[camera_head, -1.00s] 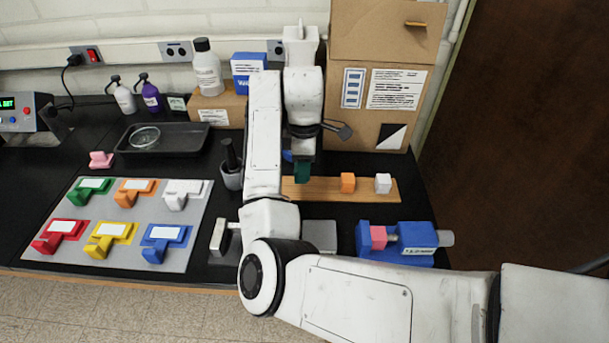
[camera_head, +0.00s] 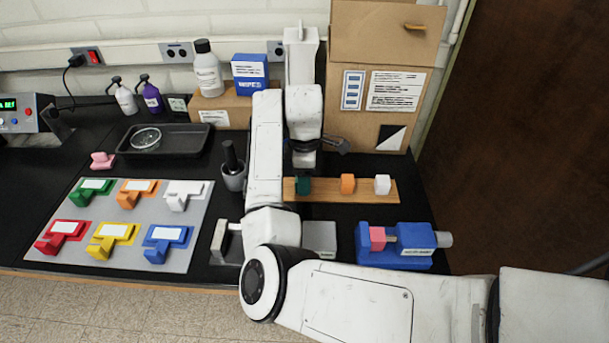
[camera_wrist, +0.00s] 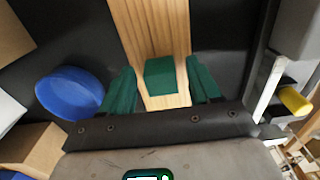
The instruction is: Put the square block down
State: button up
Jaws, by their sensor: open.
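The square block is a green block (camera_wrist: 160,75), seen in the wrist view at the near end of a narrow wooden board (camera_wrist: 145,25). My gripper (camera_wrist: 160,67) is open, with one green finger on each side of the block. Gaps show between the block and both fingers, and board shows around it. In the head view, the green block (camera_head: 304,186) is at the left end of the wooden board (camera_head: 325,192), just below my dark wrist. The fingers and block are similar green and hard to tell apart there.
An orange block (camera_head: 347,184) and a white block (camera_head: 382,185) stand farther right on the board. A blue vise-like device (camera_head: 405,249) is in front right, a large cardboard box (camera_head: 385,95) behind. A blue round object (camera_wrist: 69,92) lies beside my gripper.

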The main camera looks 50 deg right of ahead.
jog(key=shift+r, duration=0.1)
notch_tip(320, 180, up, 12)
jog(key=shift+p, duration=0.35)
jog(key=shift+s, duration=0.1)
dwell(1.0)
